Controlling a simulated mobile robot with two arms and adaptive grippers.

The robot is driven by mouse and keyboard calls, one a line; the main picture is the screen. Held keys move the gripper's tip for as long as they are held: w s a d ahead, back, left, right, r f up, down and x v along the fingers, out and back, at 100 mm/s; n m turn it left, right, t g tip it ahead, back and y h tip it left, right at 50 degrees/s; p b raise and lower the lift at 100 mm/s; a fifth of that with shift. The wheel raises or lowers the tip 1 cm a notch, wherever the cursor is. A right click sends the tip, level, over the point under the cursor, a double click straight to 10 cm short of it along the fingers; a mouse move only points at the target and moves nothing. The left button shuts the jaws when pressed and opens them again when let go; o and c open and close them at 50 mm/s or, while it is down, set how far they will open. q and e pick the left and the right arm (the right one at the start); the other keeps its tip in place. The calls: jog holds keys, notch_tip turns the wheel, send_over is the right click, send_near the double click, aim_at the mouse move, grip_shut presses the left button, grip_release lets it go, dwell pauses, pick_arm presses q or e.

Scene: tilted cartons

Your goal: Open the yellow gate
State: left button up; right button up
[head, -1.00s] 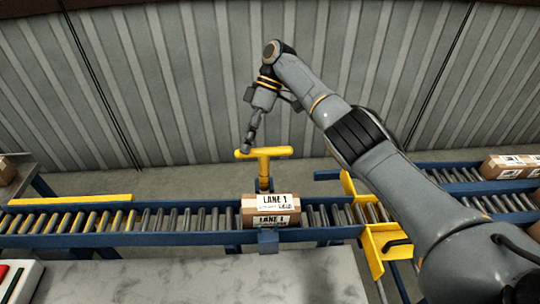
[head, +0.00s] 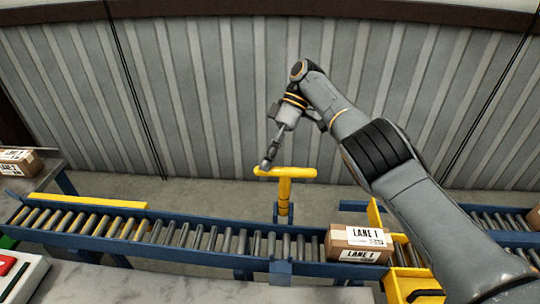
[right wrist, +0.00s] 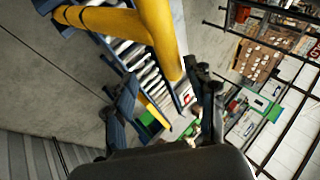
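A yellow T-shaped gate handle (head: 286,187) stands upright at the far side of the roller conveyor, with its crossbar on top. My right gripper (head: 267,164) is at the left end of the crossbar, reaching down from above. In the right wrist view my right gripper (right wrist: 163,103) has its two dark fingers spread apart. The yellow handle (right wrist: 164,40) comes down from the top to between them there; whether they touch it I cannot tell. A carton labelled LANE 1 (head: 345,239) sits on the rollers right of the handle. My left gripper is not in view.
The roller conveyor (head: 190,235) runs across the view, with a yellow rail (head: 85,200) at its far left. Yellow brackets (head: 405,285) stand at the right. Cartons (head: 20,162) lie on a side table at left. A ribbed wall (head: 200,100) closes the back.

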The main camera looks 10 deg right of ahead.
jog(key=shift+w+d+f, duration=0.2)
jog(key=shift+w+f, duration=0.05)
jog(key=shift+f, duration=0.3)
jog(key=shift+w, duration=0.1)
jog(key=shift+r, duration=0.1)
notch_tip(320, 180, up, 11)
jog(key=shift+a+f, duration=0.15)
jog(key=shift+f, duration=0.05)
dwell(0.8)
jog(key=shift+f, duration=0.1)
